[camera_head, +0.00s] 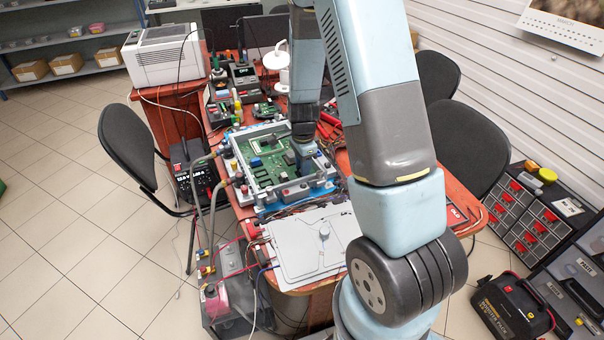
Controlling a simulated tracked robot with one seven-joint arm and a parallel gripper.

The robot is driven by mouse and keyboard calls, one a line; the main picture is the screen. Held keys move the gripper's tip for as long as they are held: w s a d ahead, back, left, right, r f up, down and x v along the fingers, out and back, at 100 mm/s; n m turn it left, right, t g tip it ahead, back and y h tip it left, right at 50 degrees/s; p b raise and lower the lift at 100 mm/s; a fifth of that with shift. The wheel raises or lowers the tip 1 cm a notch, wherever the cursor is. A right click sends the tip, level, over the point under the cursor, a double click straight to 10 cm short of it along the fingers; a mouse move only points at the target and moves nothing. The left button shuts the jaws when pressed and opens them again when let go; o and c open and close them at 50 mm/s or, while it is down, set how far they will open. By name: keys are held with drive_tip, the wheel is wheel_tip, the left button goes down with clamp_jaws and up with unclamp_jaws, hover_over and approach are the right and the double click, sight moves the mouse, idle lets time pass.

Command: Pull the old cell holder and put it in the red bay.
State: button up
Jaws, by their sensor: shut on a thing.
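A green circuit board (264,168) lies in a pale metal frame on the red-topped workbench. My gripper (304,163) points down over the right part of the board. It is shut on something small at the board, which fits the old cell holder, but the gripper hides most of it. I cannot tell whether it is still seated or lifted clear. I cannot make out a red bay for certain.
A grey panel with a round knob (323,232) lies at the bench's front. Hoses (214,200) run from the frame's left side. Meters and a white lamp (283,62) crowd the back. Chairs (128,144) flank the bench; a red-drawer organizer (530,215) stands right.

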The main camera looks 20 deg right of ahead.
drive_tip(key=shift+r, duration=1.9)
drive_tip(key=shift+r, duration=0.15)
